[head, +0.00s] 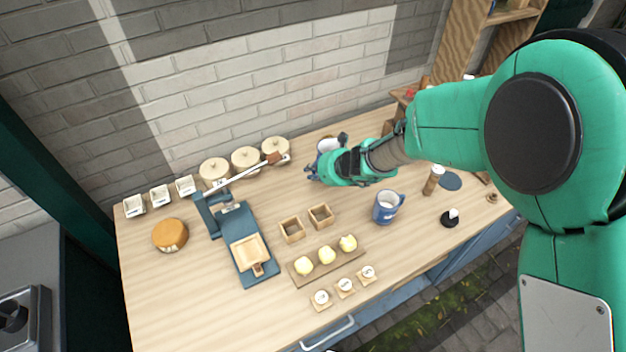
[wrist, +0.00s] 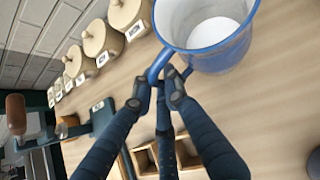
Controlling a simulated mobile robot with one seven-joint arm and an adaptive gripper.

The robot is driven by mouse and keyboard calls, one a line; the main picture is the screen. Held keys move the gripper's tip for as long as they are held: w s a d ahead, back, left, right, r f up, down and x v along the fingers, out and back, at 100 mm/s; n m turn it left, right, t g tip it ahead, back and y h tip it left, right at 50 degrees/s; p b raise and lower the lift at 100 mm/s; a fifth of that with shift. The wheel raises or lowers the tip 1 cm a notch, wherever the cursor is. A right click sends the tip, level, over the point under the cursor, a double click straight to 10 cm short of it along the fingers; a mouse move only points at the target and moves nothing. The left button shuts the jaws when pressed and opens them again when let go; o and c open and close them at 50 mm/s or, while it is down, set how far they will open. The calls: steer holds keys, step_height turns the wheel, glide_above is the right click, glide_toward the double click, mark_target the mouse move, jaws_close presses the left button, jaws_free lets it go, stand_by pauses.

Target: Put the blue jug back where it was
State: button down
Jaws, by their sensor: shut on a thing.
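A blue jug (wrist: 222,58) with a pale inside fills the top of the wrist view. My gripper (wrist: 165,92) is shut on its handle (wrist: 160,66). In the head view the held jug (head: 326,144) shows only in part behind my gripper (head: 312,172), towards the back of the counter; my arm hides the rest. Whether its base touches the counter cannot be told. A second blue jug (head: 386,208) with a pale mark stands upright on the counter, right of the middle and apart from my gripper.
Lidded round canisters (head: 245,160) stand along the wall left of my gripper. A blue press (head: 236,240) with a long lever stands at left. Two small wooden boxes (head: 292,229) and a board with pale yellow balls (head: 327,256) lie in front. Bare counter (head: 180,300) shows front left.

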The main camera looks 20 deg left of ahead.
steer(key=shift+f+b, duration=0.7)
steer(key=shift+f, duration=1.15)
steer(key=shift+f, duration=0.1)
steer(key=c, duration=1.7)
jaws_free()
steer(key=shift+c, duration=0.2)
steer(key=shift+s+d+r, duration=0.1)
steer(key=shift+d+r, duration=0.05)
steer(key=shift+r, duration=0.2)
steer(key=p+v, duration=0.3)
steer(key=v, duration=0.8)
steer(key=shift+r, duration=0.2)
steer(key=shift+s+d, duration=0.1)
